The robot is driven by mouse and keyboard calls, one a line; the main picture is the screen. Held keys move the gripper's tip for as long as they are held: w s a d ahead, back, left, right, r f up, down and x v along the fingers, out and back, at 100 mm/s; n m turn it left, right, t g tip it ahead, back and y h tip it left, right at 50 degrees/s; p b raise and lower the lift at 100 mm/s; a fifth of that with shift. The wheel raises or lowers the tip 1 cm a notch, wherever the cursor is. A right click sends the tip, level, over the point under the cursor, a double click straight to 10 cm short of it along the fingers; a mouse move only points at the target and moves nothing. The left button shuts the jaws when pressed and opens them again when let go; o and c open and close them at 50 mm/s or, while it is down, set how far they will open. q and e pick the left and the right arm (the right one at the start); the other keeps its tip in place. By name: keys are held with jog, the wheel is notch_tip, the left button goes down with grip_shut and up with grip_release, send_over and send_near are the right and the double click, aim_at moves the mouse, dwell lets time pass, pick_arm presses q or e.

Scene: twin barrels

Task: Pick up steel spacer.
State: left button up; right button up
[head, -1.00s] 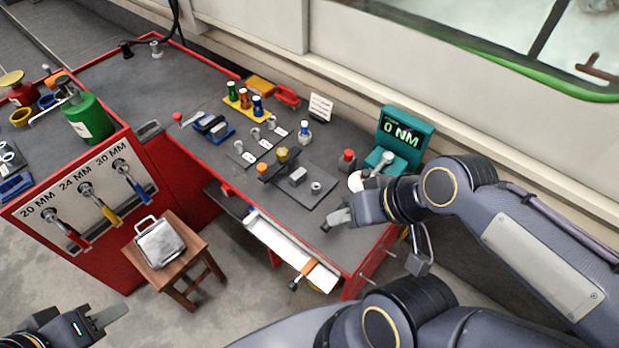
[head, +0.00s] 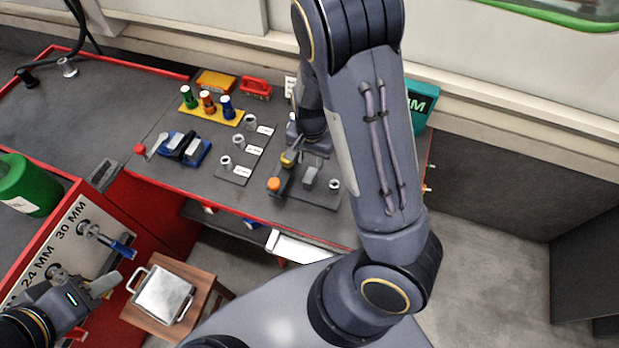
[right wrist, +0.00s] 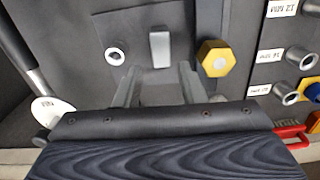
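I cannot tell for certain which part is the steel spacer. A small steel ring (head: 335,184) lies on the dark plate, beside a grey block (head: 310,176). In the right wrist view this ring (right wrist: 115,56) is left of the block (right wrist: 160,45), with a yellow hex part (right wrist: 215,58) to the right. Several more steel rings (head: 238,142) stand beside white labels. My right gripper (right wrist: 157,76) is open and empty, its fingertips just short of the block in the picture. In the head view my right arm partly hides it. My left gripper (head: 108,284) is near the stool; its opening is unclear.
An orange-topped part (head: 273,184) stands at the plate's left. A yellow rack (head: 211,111) with coloured bottles and a blue tool holder (head: 180,148) are further left. A teal display (head: 420,102) is partly behind my right arm. A wooden stool (head: 200,276) bears a metal case (head: 162,295).

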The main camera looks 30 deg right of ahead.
aim_at(310, 175)
jog(key=shift+d+f, duration=0.1)
jog(key=shift+f, duration=0.4)
notch_tip(310, 175, down, 7)
jog(key=shift+w+r, duration=0.1)
jog(key=shift+c, duration=0.3)
grip_shut()
